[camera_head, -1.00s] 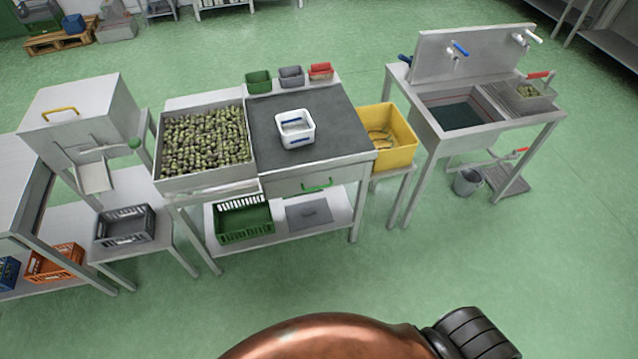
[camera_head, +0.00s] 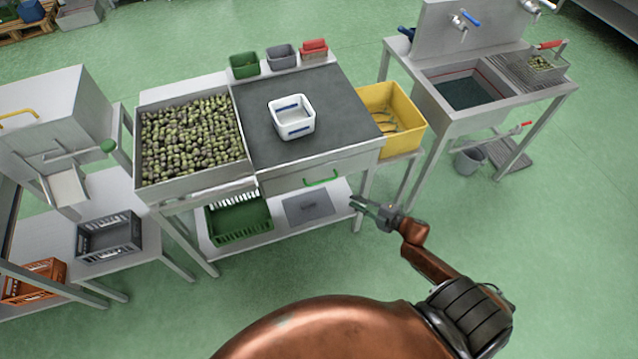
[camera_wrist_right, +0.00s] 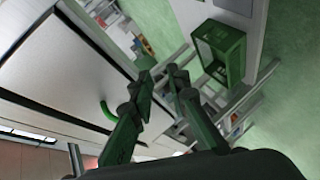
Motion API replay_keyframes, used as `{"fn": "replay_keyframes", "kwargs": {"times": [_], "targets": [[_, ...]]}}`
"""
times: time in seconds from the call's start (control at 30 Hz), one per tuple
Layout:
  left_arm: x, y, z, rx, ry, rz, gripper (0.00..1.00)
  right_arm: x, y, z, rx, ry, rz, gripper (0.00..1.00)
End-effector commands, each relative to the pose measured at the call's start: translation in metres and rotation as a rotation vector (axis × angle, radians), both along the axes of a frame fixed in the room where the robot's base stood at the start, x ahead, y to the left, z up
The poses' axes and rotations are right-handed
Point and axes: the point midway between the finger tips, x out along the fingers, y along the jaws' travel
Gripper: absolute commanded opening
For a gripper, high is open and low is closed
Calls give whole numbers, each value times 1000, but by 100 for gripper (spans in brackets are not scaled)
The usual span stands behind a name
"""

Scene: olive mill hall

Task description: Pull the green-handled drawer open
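The drawer (camera_head: 283,184) is under the dark worktop of the middle table and looks shut. Its green handle (camera_head: 320,178) is a bar on the drawer front. My right gripper (camera_head: 356,204) is in front of the table, to the right of the handle and lower in the picture, apart from it. In the right wrist view the fingers (camera_wrist_right: 160,78) stand apart with nothing between them. The green handle (camera_wrist_right: 106,110) shows there to the left of the fingers, partly hidden by the near finger. My left gripper is not in view.
A white container (camera_head: 292,118) stands on the worktop (camera_head: 345,110). An olive-filled tray (camera_head: 240,180) is to the left. A green crate (camera_head: 240,222) sits on the lower shelf. A yellow bin (camera_head: 405,147) and sink (camera_head: 440,118) stand to the right. The floor in front is clear.

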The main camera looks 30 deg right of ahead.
Motion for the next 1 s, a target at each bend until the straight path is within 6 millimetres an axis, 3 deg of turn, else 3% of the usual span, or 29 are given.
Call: {"fn": "replay_keyframes", "kwargs": {"times": [0.03, 0.1, 0.2, 0.27, 0.73, 1.0], "targets": [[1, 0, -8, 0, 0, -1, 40, 14, 12, 28, -46, -70, 87, 15], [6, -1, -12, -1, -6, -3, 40, 26, 30, 63, -97, -154, 188, 15], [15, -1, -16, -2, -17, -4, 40, 33, 49, 95, -146, -232, 285, 15], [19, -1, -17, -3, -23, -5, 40, 35, 56, 105, -161, -257, 315, 15], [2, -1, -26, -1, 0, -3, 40, 88, 92, 102, -167, -269, 326, 15], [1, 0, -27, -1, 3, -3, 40, 100, 99, 100, -166, -268, 326, 15]]}}
